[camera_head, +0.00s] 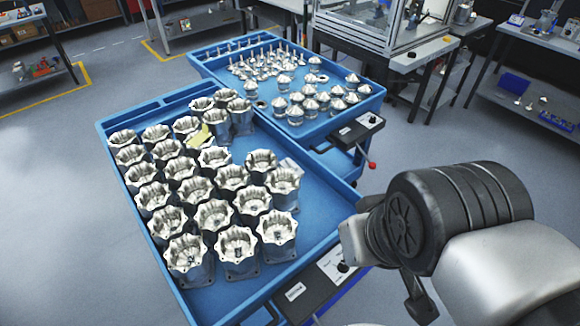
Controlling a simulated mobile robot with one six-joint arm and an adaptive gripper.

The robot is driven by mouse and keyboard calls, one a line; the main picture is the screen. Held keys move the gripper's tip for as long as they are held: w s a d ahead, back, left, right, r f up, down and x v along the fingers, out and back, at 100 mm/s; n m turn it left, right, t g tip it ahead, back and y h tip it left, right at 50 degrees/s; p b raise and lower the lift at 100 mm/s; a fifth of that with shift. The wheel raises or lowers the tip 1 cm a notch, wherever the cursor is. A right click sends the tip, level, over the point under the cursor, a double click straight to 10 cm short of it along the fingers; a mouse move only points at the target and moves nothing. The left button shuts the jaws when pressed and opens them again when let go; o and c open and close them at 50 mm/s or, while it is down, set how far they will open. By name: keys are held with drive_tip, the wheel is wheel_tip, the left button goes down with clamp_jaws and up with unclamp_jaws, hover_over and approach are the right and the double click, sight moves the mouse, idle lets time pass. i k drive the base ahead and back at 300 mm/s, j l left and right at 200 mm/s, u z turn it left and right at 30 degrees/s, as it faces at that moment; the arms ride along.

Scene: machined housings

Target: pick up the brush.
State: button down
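I cannot make out a brush for certain. A small yellow object (198,137) lies among the housings on the near blue cart; it is partly hidden by them and too small to identify. My arm comes in from the right, past the near cart's right side. A dark part (421,304) hangs below its black joint and may belong to my gripper. Its fingers do not show clearly, and I see nothing held.
The near blue cart (330,205) holds rows of open metal housings (213,217), with bare surface along its right side. A pale flat piece (291,166) lies behind one housing. A second blue cart (222,57) holds domed metal parts. A framed machine table (412,62) stands behind.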

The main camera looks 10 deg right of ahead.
sight(288, 163)
drive_tip(key=k+l, duration=0.15)
drive_tip(key=l, duration=0.2)
drive_tip(key=k+l, duration=0.2)
drive_tip(key=l, duration=0.15)
drive_tip(key=i+l, duration=0.25)
drive_tip(key=l, duration=0.15)
drive_tip(key=i+l, duration=0.2)
drive_tip(key=l, duration=0.15)
drive_tip(key=i+l, duration=0.25)
drive_tip(key=l, duration=0.15)
drive_tip(key=i+l, duration=0.25)
drive_tip(key=l, duration=0.15)
drive_tip(key=i+j, duration=0.2)
drive_tip(key=i, duration=0.15)
drive_tip(key=i+j, duration=0.2)
drive_tip(key=i+u, duration=0.05)
drive_tip(key=i, duration=0.05)
